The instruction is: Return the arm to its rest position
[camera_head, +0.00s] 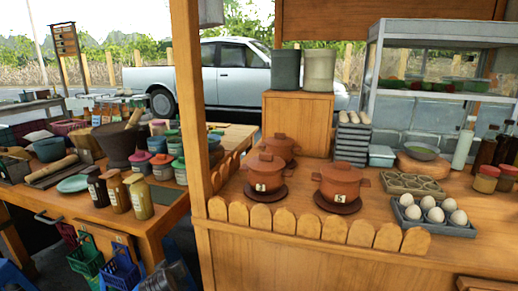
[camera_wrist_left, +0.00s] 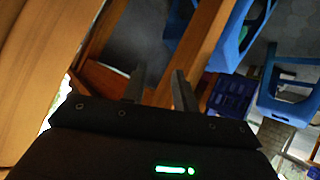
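My left gripper (camera_wrist_left: 159,78) shows in the left wrist view with its two dark fingers apart and nothing between them. It hangs in free air near wooden panels, with the floor beyond. My right gripper is in neither view. A clay mortar (camera_head: 116,146), dark brown with a wooden pestle (camera_head: 134,118) in it, stands upright on the left wooden table (camera_head: 150,219) in the head view. No gripper touches it.
A wooden counter (camera_head: 300,255) with clay pots (camera_head: 265,172) and an egg tray (camera_head: 435,228) fills the right. Jars (camera_head: 140,197) stand at the left table's front edge. Blue baskets (camera_head: 121,270) sit low beside it. A wooden post (camera_head: 188,90) rises between the stalls.

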